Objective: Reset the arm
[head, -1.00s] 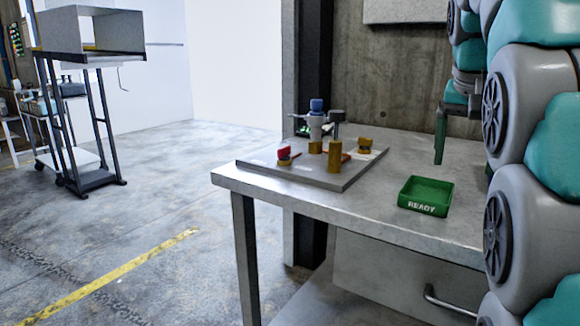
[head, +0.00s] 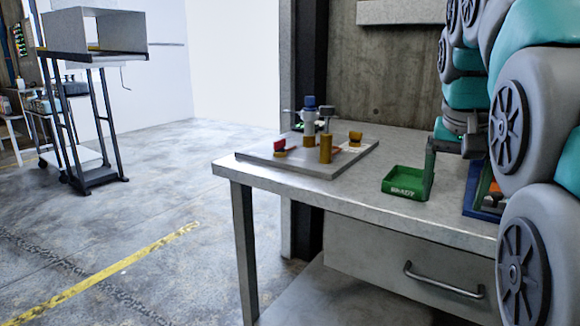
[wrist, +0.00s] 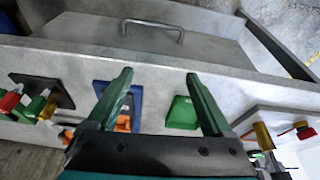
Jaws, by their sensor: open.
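The tray looks empty. In the wrist view the tray (wrist: 182,113) lies just left of the right finger, and a blue tray (wrist: 136,100) with orange pieces lies by the left finger.
A grey board (head: 328,170) with yellow cylinders, a red-topped piece and a blue-topped post stands on the table (head: 300,192), left of the tray. A drawer handle (head: 440,281) juts from the table front. Dark-based red and green pieces (wrist: 40,95) lie farther left in the wrist view.

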